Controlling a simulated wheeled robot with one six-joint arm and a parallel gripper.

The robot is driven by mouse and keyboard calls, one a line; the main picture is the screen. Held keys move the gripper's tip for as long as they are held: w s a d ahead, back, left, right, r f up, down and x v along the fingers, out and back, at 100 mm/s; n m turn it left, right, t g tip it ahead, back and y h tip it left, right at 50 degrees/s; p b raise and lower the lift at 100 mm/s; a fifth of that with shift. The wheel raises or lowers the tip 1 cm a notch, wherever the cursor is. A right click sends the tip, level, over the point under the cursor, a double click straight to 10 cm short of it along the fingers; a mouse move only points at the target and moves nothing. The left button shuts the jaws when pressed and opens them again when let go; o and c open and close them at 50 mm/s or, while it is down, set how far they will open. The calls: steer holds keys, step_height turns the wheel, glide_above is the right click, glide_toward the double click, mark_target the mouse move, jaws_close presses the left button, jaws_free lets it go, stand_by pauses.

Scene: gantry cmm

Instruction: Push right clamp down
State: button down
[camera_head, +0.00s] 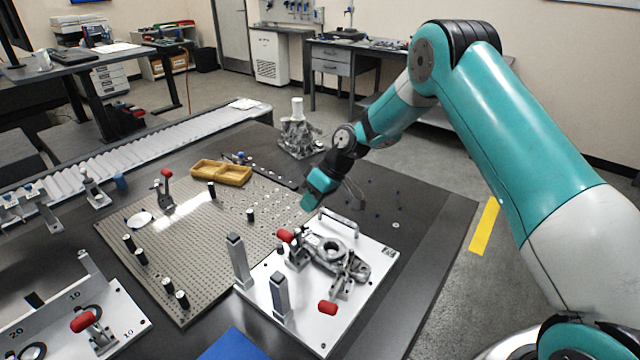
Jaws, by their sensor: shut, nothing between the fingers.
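A white fixture plate (375,262) holds a grey metal part (350,258) with a round hole. Two toggle clamps with red grips stand at the part. The right clamp (344,279) stands at the part's near right side, and its red grip (328,308) lies low over the plate toward the camera. The left clamp (297,250) is at the part's left end, with its red grip (286,236) higher up. My gripper (308,202) is shut and empty. It hangs beyond the plate's far edge, above the dark table and apart from both clamps.
Two grey upright posts (239,262) (280,297) rise from the plate's left side, and a metal handle (338,222) at its far edge. A perforated board (190,255) with pegs and another red-gripped clamp (166,190) lies left. A yellow tray (221,173) sits behind. The table's right side is mostly clear.

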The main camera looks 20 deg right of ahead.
mark_target(289, 241)
steer(key=a+f, duration=0.1)
steer(key=s+a+f+p, duration=0.1)
steer(key=a, duration=0.1)
steer(key=s+a+f, duration=0.1)
steer(key=shift+a+p, duration=0.15)
steer(key=shift+p, duration=0.25)
steer(key=shift+s+a, duration=0.1)
steer(key=shift+a, duration=0.05)
